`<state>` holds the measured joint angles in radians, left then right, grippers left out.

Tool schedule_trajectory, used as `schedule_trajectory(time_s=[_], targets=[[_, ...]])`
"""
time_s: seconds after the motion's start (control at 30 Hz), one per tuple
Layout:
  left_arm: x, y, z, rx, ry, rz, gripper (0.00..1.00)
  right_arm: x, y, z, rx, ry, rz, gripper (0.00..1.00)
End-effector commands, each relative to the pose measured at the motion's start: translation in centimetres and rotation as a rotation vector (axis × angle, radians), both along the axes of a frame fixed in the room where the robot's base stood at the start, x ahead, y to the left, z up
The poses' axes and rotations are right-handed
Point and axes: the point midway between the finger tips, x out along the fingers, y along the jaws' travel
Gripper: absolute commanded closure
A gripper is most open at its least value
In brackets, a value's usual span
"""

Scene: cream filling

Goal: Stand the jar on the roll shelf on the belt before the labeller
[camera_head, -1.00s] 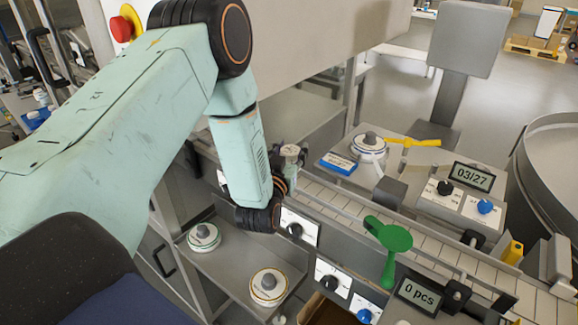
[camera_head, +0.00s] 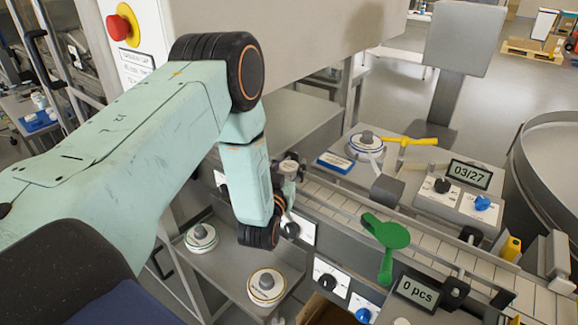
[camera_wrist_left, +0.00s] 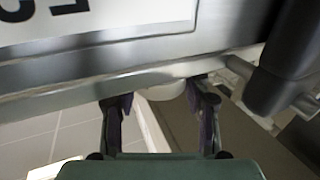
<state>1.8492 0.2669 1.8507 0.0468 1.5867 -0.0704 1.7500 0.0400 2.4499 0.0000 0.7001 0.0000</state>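My left arm reaches in from the left in the head view, and its gripper (camera_head: 287,185) is by the near left end of the belt (camera_head: 335,205), above the roll shelf (camera_head: 225,265). A small pale jar-like thing (camera_head: 289,168) shows at the gripper, partly hidden by it. In the left wrist view my left gripper (camera_wrist_left: 160,95) has its two fingers apart. A pale rounded thing (camera_wrist_left: 165,85) shows between the fingertips, partly covered by a metal edge; I cannot tell if they touch it. The labeller (camera_head: 366,145) stands behind the belt. My right gripper is not in view.
Two label rolls (camera_head: 202,237) (camera_head: 266,286) lie on the roll shelf. A green paddle (camera_head: 386,235) stands over the belt's front side. Metal rails run along the belt. A white plate (camera_wrist_left: 100,20) fills the top left of the wrist view.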

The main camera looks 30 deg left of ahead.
Motion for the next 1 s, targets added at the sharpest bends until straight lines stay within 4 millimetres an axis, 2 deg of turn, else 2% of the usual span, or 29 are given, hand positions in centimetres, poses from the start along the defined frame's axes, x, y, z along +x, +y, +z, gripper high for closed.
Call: schedule_trajectory(time_s=[0.03, 0.23, 0.53, 0.67, 0.77, 1.0], targets=[[0.0, 0.0, 0.0, 0.0, 0.001, 0.0, 0.47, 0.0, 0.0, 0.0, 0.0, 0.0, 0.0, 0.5], [0.0, 0.0, 0.1, 0.0, 0.001, 0.0, 0.31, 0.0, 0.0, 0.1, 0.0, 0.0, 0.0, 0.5], [0.0, 0.0, 0.2, 0.0, 0.0, 0.0, 0.31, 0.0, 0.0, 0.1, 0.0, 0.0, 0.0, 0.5], [0.0, 0.0, 1.0, 0.0, 0.0, 0.0, 0.31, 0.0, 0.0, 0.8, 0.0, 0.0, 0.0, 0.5], [-1.5, -0.5, 0.7, -0.001, 0.004, 0.0, 0.31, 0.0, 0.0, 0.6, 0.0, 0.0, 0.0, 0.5], [-6.3, -2.0, 0.6, -0.001, 0.005, -0.001, 0.31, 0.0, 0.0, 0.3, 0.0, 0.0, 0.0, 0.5]])
